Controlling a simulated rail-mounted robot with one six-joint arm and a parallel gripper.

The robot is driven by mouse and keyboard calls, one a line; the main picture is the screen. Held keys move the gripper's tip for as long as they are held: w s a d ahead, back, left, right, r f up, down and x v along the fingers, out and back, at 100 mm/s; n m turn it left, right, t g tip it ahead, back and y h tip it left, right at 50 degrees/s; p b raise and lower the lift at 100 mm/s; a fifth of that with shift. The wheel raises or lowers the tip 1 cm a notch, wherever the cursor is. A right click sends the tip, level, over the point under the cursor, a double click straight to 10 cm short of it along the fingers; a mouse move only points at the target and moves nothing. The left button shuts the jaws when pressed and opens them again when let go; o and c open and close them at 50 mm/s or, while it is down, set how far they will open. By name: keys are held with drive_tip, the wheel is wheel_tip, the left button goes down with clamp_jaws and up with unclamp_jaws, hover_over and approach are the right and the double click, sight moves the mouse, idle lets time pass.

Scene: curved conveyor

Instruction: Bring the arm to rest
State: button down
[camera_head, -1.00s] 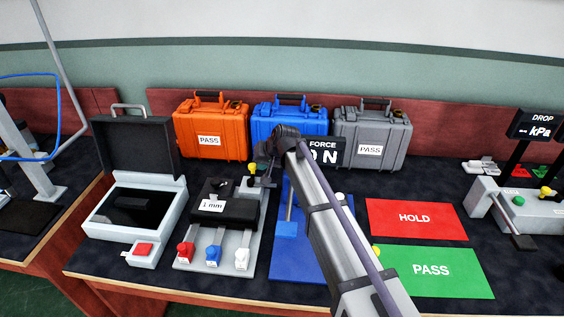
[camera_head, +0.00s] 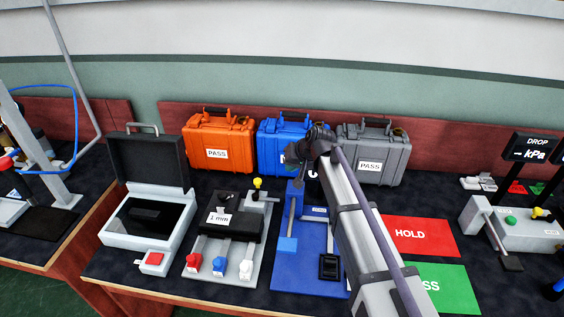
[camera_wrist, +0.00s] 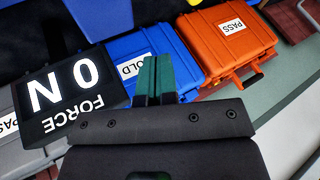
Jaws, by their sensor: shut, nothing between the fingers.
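My gripper's dark green fingers (camera_wrist: 154,78) are pressed together and empty in the wrist view. In the head view my arm reaches from the lower right to the middle, and my gripper (camera_head: 301,166) is small and dark in front of the blue case (camera_head: 268,148). It is above the blue test stand (camera_head: 290,262), apart from the bench as far as I can tell. The wrist view shows the black force display (camera_wrist: 72,100), the blue case (camera_wrist: 137,48) and the orange case (camera_wrist: 235,55) beyond my fingers.
An orange case (camera_head: 238,135) and a grey case (camera_head: 395,148) stand at the back. A grey gauge fixture (camera_head: 205,262) and an open-lidded box (camera_head: 118,232) are at left. Red HOLD (camera_head: 440,245) and green PASS (camera_head: 462,300) mats lie right, beside a pressure fixture (camera_head: 480,220).

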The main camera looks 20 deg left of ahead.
drive_tip(key=shift+d+r, duration=0.1)
drive_tip(key=shift+s+d, duration=0.15)
drive_tip(key=shift+s, duration=0.1)
drive_tip(key=s+d+f+m+g+h, duration=0.1)
drive_tip(key=s+d+h, duration=0.1)
drive_tip(key=s+d, duration=0.5)
drive_tip(key=s+d+f+m+g+h, duration=0.1)
drive_tip(key=s+d, duration=0.7)
drive_tip(key=d, duration=0.9)
drive_tip(key=s+d+f+m+h, duration=0.1)
drive_tip(key=s+d+m+h, duration=0.1)
drive_tip(key=s+d, duration=0.6)
drive_tip(key=d+h, duration=0.1)
drive_tip(key=d, duration=0.4)
drive_tip(key=shift+s+g, duration=0.25)
drive_tip(key=shift+g, duration=0.15)
